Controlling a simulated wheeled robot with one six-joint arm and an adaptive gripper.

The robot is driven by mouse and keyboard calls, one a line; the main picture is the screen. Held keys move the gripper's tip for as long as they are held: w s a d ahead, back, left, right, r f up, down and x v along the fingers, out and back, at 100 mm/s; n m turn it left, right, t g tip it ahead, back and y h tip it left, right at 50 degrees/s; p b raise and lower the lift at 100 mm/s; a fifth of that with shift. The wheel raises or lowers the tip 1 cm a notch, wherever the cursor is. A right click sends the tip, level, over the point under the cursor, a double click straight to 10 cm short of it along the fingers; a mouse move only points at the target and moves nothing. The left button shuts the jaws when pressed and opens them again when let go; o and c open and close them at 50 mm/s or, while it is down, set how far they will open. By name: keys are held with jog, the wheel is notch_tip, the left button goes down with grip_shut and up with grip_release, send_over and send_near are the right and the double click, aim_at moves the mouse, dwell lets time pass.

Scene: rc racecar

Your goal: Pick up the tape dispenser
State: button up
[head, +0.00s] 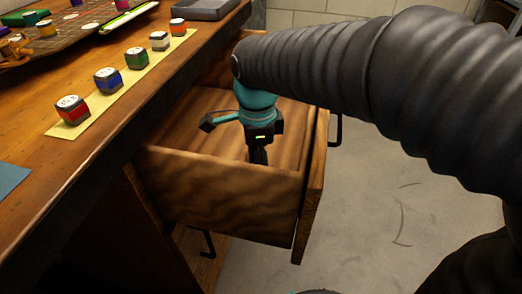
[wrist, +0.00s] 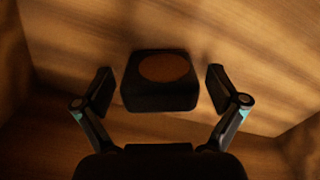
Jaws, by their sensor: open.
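My gripper (wrist: 160,92) is open in the wrist view, with one finger on each side of a small dark block with rounded edges and a brown oval on its top (wrist: 160,98). Gaps show between the block and both fingers. I cannot tell for sure whether this block is the tape dispenser. It lies on the wooden floor of an open drawer (head: 225,185). In the head view my gripper (head: 258,155) reaches down into the drawer, and its fingertips and the block are hidden behind the drawer's wall.
The wooden desk (head: 110,150) holds several coloured cubes on a yellow strip (head: 95,110), a game board (head: 60,45) and a grey tray (head: 203,8). The drawer walls stand close around my gripper. Bare floor (head: 400,220) lies to the right.

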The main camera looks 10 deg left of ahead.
jog(key=shift+f, duration=0.1)
jog(key=c, duration=1.4)
